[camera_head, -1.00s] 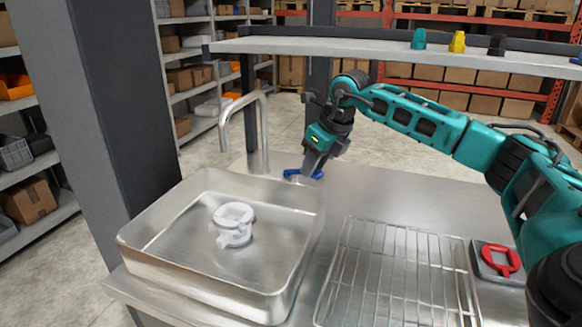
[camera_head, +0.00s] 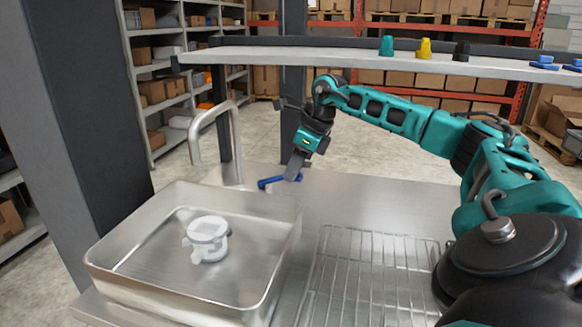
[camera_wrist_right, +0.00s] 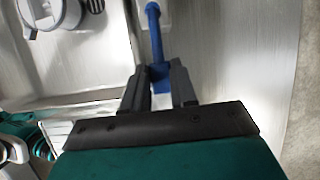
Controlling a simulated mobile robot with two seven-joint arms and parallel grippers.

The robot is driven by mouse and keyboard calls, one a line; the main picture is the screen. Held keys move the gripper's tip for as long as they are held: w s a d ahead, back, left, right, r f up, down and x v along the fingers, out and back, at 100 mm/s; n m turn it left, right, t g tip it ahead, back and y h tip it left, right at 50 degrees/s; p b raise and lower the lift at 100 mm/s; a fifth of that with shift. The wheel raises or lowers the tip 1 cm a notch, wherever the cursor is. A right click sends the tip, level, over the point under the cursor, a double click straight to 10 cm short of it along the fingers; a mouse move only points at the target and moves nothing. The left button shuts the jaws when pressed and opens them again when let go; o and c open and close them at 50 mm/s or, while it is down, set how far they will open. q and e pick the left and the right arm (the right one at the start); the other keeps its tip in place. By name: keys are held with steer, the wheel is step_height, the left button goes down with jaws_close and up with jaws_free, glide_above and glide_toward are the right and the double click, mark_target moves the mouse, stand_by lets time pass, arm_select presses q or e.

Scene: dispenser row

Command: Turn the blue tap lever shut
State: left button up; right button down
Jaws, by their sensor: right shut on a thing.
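The blue tap lever (camera_head: 270,182) lies low on the steel counter, just right of the base of the bent metal tap (camera_head: 228,150). My right gripper (camera_head: 296,174) reaches down to the lever's right end and is shut on it. In the right wrist view, the blue lever (camera_wrist_right: 154,32) runs up from between the two dark fingers of the gripper (camera_wrist_right: 159,80). The fingers hide part of the gripped end. My left gripper is not in view.
A steel basin (camera_head: 125,235) with a white and grey fitting (camera_head: 207,238) in it stands front left. A wire rack (camera_head: 370,270) lies to its right. A shelf (camera_head: 390,62) with small coloured parts crosses above my right arm. Bare counter lies right of the lever.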

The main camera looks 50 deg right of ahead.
steer(key=c, duration=0.9)
jaws_free()
steer(key=shift+r, duration=0.15)
steer(key=shift+s+d+r, duration=0.1)
steer(key=shift+r, duration=0.2)
steer(key=s+d+b, duration=0.1)
steer(key=s, duration=0.2)
steer(key=s+d+b, duration=0.1)
steer(key=s+d, duration=0.1)
steer(key=s, duration=0.2)
steer(key=s+d+b, duration=0.2)
steer(key=s, duration=0.2)
steer(key=shift+r, duration=0.15)
